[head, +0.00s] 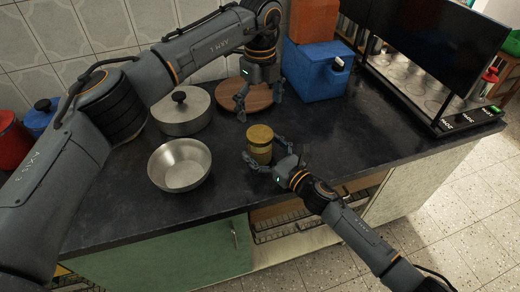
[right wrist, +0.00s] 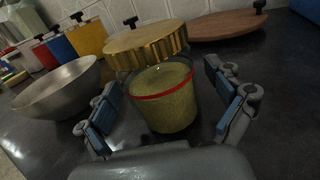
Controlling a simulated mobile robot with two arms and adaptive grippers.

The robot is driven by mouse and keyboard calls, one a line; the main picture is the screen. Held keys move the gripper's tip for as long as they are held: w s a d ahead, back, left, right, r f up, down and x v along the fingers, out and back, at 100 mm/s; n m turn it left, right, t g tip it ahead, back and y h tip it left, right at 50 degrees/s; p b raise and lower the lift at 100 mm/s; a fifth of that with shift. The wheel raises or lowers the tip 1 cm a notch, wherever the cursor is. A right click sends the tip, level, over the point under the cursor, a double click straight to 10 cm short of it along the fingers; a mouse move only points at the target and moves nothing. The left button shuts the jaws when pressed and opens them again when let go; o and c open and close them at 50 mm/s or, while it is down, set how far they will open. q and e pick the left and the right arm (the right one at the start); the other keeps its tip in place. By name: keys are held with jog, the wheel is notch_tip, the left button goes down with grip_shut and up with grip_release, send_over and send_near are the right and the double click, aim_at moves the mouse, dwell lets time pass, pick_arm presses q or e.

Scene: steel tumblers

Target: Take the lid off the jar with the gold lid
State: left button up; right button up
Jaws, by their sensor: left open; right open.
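The jar (head: 260,157) stands on the dark counter with its gold lid (head: 259,134) on top. In the right wrist view the ribbed lid (right wrist: 145,47) sits above the jar body (right wrist: 168,110), which has a red ring near its top. My right gripper (head: 266,158) is open, low at the jar, with one finger on each side; the right wrist view shows the jar between the fingers (right wrist: 165,118). My left gripper (head: 260,101) is open and empty, pointing down behind the jar, over the round wooden board.
A steel bowl (head: 180,166) and a lidded pot (head: 181,115) stand left of the jar. The wooden board (head: 246,97) lies behind it, with a blue box (head: 316,72) at its right. A dark-screened appliance (head: 430,45) stands far right. The counter right of the jar is clear.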

jog(key=shift+w+a, duration=0.25)
